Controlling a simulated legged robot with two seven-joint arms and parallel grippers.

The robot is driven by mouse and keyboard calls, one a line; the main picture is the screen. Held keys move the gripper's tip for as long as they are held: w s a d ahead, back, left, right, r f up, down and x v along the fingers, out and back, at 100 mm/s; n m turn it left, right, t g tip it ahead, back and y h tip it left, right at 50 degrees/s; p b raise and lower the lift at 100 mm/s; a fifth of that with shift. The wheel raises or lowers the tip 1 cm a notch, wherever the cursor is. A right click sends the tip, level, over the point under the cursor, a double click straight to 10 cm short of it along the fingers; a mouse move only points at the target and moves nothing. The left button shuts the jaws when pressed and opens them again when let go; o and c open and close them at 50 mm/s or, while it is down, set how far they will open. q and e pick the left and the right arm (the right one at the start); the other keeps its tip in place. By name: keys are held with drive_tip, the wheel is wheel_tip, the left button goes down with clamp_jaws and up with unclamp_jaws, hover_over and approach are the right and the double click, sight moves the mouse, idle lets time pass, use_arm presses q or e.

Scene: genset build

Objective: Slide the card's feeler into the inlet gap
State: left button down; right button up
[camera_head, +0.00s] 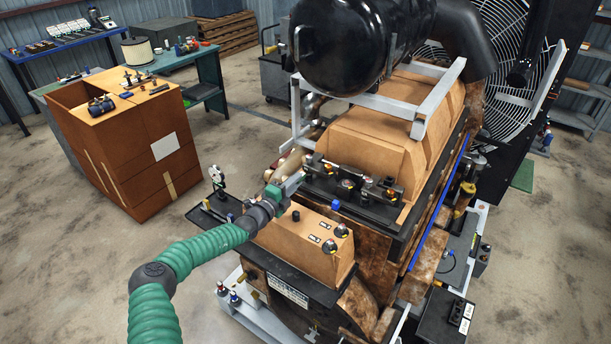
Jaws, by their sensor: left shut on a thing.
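My left arm reaches in from the lower left. Its gripper (287,187) is at the near left end of the dark rocker assembly (347,184) on top of the engine. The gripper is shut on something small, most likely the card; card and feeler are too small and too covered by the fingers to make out. The inlet gap cannot be told apart in this view, so I cannot tell whether the feeler is in it or apart from it. My right gripper is not in view.
A tan cover (305,235) with small round fittings stands just below the gripper. A large black cylinder (348,40) and a grey frame (440,100) rise above the engine. A small dark tray (213,213) juts out left. A brown crate (125,145) stands beyond open floor.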

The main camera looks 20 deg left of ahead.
use_arm(q)
drive_tip(key=shift+w+b, duration=0.3)
idle(0.5)
drive_tip(key=c, duration=1.3)
unclamp_jaws()
